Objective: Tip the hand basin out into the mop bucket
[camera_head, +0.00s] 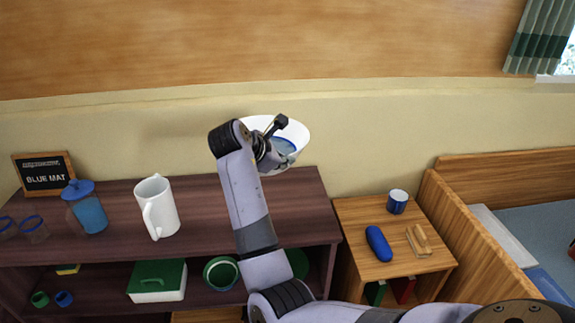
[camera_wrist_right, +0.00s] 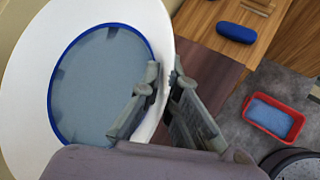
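The hand basin (camera_head: 296,131) is white and wide-rimmed, with a blue ring and grey-blue contents inside. It is up by the wall, above the dark shelf. My right gripper (camera_head: 274,135) is at its rim, partly in front of it. In the right wrist view the basin (camera_wrist_right: 27,90) fills the left side, and the right gripper's fingers (camera_wrist_right: 164,82) pinch its rim, one on each side. A red rectangular tub (camera_wrist_right: 251,124) with blue-grey contents stands on the grey floor; it may be the mop bucket. My left gripper is not in view.
The dark shelf (camera_head: 300,215) holds a white pitcher (camera_head: 158,207), a blue-lidded jar (camera_head: 88,210) and a sign (camera_head: 43,174). A small wooden table (camera_head: 356,222) bears a blue case (camera_head: 379,243) and a cup (camera_head: 397,202). A bed (camera_head: 450,212) stands right.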

